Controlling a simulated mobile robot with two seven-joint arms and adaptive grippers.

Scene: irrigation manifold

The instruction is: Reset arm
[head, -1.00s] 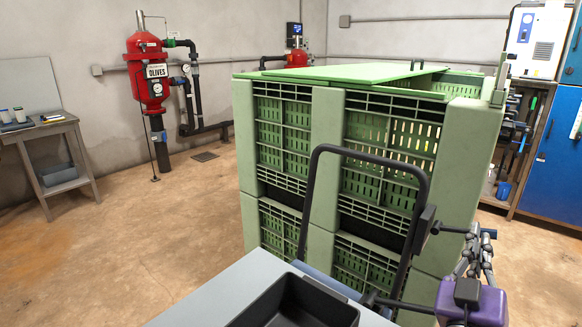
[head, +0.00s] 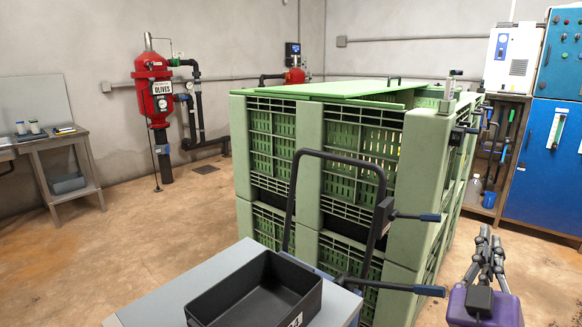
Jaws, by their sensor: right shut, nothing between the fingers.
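My right gripper (head: 491,240) is at the lower right, with its dark fingers pointing up above its purple wrist. The fingers are together with nothing visible between them. In the picture it stands to the right of the black cart handle (head: 384,215) and of two blue-ended levers, one upper (head: 428,217) and one lower (head: 430,290). It looks apart from both. My left gripper and arm are out of view.
Stacked green crates (head: 310,150) fill the middle behind the cart. A black bin (head: 255,290) lies on the grey cart top (head: 190,290). A red filter tank (head: 152,90) stands by the back wall, a blue cabinet (head: 550,150) at right.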

